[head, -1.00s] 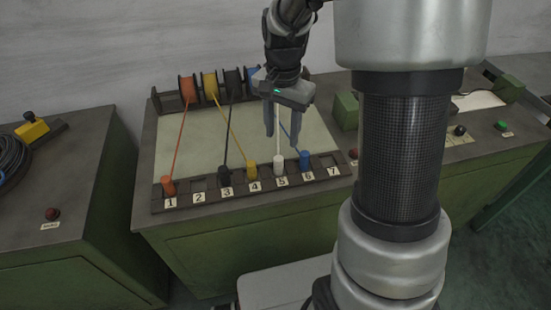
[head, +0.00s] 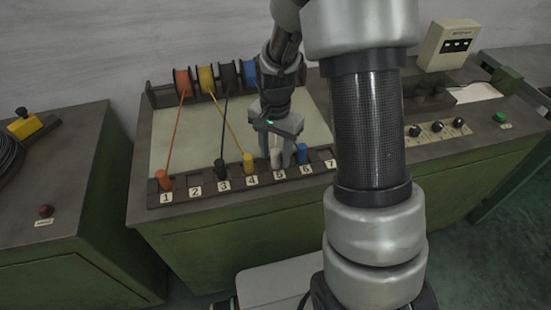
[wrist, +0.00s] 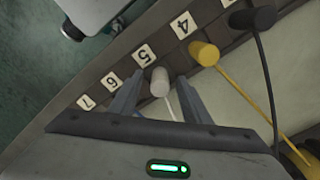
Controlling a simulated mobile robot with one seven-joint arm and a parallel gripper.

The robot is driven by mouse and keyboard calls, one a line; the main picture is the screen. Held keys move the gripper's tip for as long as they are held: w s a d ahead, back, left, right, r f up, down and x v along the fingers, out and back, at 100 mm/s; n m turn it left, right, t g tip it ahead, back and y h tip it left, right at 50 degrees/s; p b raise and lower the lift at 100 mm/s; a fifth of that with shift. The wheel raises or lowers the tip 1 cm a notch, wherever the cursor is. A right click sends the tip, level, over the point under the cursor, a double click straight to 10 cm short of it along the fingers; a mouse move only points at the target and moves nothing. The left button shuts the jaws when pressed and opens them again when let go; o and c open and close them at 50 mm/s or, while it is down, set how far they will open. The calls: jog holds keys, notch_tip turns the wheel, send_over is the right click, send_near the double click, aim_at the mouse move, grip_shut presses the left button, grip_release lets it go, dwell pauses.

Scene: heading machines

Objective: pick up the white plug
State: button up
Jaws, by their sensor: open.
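The white plug (head: 275,158) stands in the slot marked 5 of the dark numbered strip (head: 180,199) on the green bench. It also shows in the wrist view (wrist: 160,82), with a white cord running back from it. My gripper (head: 282,160) is open and lowered over slot 5. In the wrist view its two fingers (wrist: 157,100) lie on either side of the white plug, with gaps between them and it. In the head view the fingers partly hide the plug.
The yellow plug (head: 248,162) at 4 and the blue plug (head: 302,153) at 6 stand close on both sides. The black plug (head: 220,168) is at 3, the orange plug (head: 163,179) at 1. Slot 2 is empty. Cord spools (head: 207,80) stand behind.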

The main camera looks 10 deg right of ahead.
grip_shut()
jog(key=shift+r, duration=0.1)
